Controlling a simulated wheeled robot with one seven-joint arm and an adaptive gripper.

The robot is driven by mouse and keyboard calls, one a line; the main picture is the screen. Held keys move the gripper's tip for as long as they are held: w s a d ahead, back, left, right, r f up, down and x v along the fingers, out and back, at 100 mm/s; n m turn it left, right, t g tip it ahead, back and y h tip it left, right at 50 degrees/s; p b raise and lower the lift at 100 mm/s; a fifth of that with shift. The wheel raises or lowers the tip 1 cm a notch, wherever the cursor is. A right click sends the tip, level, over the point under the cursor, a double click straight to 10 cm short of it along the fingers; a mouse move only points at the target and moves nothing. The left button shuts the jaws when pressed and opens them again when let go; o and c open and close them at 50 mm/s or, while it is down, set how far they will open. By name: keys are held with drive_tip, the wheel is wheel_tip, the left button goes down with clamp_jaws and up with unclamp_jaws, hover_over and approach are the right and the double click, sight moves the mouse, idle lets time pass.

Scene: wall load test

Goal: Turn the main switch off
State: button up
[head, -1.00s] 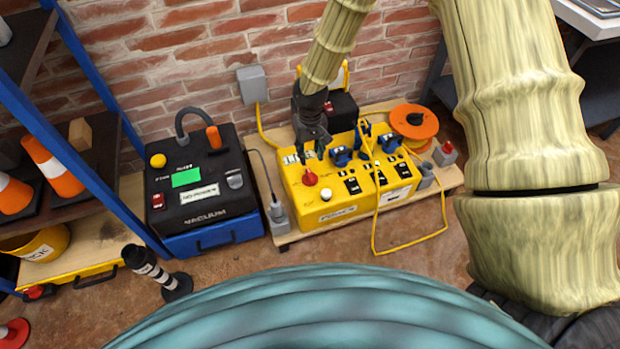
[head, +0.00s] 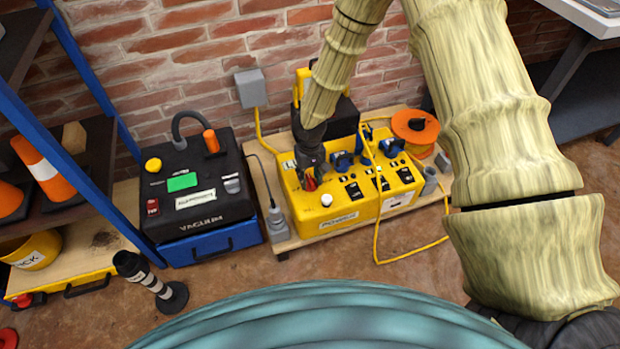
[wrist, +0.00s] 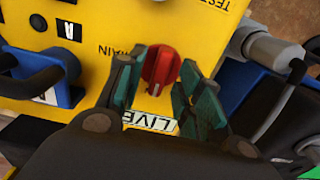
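The main switch is a red rotary knob (wrist: 161,69) on the yellow power box (head: 340,212). In the wrist view a pale mark on the knob's lower edge faces a white LIVE label (wrist: 150,122). In the head view only a bit of the red knob (head: 311,185) shows below my gripper (head: 307,174). In the wrist view the green fingers of my gripper (wrist: 164,82) stand apart, one on each side of the knob. A gap shows between the knob and the right finger. The left finger is very close to the knob; I cannot tell whether it touches.
A white button (head: 326,200) sits beside the knob. Blue plugs (head: 342,161) and an orange cable reel (head: 415,130) are to the right. A black vacuum unit (head: 196,190) stands left, near a blue-framed shelf (head: 70,130). A grey plug (wrist: 277,48) is close to the right finger.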

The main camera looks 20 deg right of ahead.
clamp_jaws()
drive_tip(key=shift+r+n+p, duration=0.1)
drive_tip(key=shift+n+p, duration=0.2)
drive_tip(key=shift+p, duration=0.3)
drive_tip(key=n+p, duration=0.1)
drive_tip(key=p, duration=0.2)
drive_tip(key=shift+r+n, duration=0.15)
drive_tip(key=shift+n, duration=0.25)
drive_tip(key=n+p, duration=0.3)
drive_tip(key=p, duration=0.1)
drive_tip(key=shift+n, duration=0.3)
drive_tip(key=n+p, duration=0.5)
drive_tip(key=n, duration=0.1)
drive_tip(key=n+p, duration=0.1)
drive_tip(key=n, duration=0.3)
drive_tip(key=n+p, duration=0.1)
drive_tip(key=shift+f+n+p, duration=0.25)
drive_tip(key=shift+n+p, duration=0.1)
drive_tip(key=shift+n, duration=0.05)
